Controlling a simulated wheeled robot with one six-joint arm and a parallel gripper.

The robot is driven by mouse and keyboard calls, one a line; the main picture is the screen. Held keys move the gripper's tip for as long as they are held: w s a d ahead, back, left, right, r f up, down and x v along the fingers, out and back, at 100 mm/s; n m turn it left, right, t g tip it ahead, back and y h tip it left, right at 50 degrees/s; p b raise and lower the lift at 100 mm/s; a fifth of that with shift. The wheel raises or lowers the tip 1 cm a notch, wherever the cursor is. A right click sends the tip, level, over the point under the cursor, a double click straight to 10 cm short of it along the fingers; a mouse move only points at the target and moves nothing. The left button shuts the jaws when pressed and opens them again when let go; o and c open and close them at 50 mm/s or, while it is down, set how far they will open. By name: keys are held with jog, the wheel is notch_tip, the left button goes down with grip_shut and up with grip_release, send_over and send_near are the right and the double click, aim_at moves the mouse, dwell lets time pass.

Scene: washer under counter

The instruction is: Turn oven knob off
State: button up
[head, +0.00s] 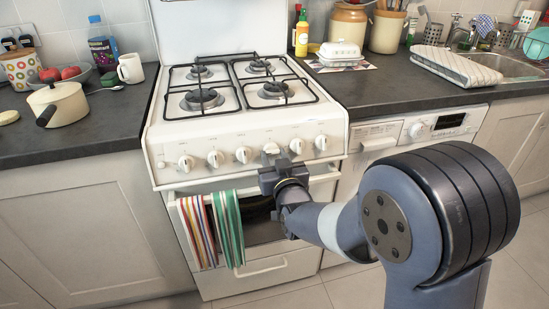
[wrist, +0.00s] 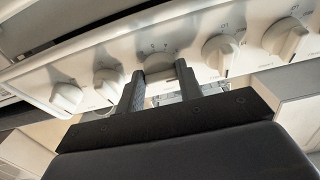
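The white cooker's front panel (head: 255,158) carries a row of several white knobs. My gripper (head: 270,165) is at the fourth knob from the left (head: 271,148), reaching it from the front and below. In the wrist view, that knob (wrist: 157,62) sits between the two dark fingertips of my gripper (wrist: 160,72). The fingers are only a knob's width apart and seem to press its sides. The fingers hide the knob's lower part, and its pointer mark cannot be read. Neighbouring knobs show on the left (wrist: 107,82) and right (wrist: 220,50), clear of the fingers.
Striped towels (head: 212,228) hang from the oven door handle, left of my gripper. The gas hob (head: 215,112) above is empty. A cream saucepan (head: 57,104) stands on the left counter. A washer (head: 420,132) is under the right counter, behind my arm.

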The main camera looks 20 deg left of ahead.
jog(key=c, duration=0.4)
jog(key=shift+f+m+b, duration=0.15)
jog(key=shift+m+b, duration=0.3)
jog(key=shift+m, duration=0.05)
jog(key=shift+s+a+m+t+h+b, duration=0.15)
jog(key=shift+m+t+h+b, duration=0.15)
jog(key=shift+m+h+b, duration=0.55)
jog(key=m+b, duration=0.1)
jog(key=m, duration=0.2)
jog(key=m+h, duration=0.1)
jog(key=m, duration=0.2)
jog(key=shift+a+r+b, duration=0.15)
jog(key=shift+r+b, duration=0.05)
jog(key=shift+b, duration=0.2)
jog(key=m, duration=0.2)
jog(key=m+h+p, duration=0.1)
jog(key=m, duration=0.1)
jog(key=m+h, duration=0.1)
jog(key=m, duration=0.1)
jog(key=shift+a+r, duration=0.15)
jog(key=shift+r, duration=0.15)
jog(key=m+g+p, duration=0.1)
jog(key=m+p, duration=0.1)
jog(key=m, duration=0.3)
jog(key=shift+r+h, duration=0.15)
jog(key=shift+h, duration=0.2)
jog(key=shift+m, duration=0.45)
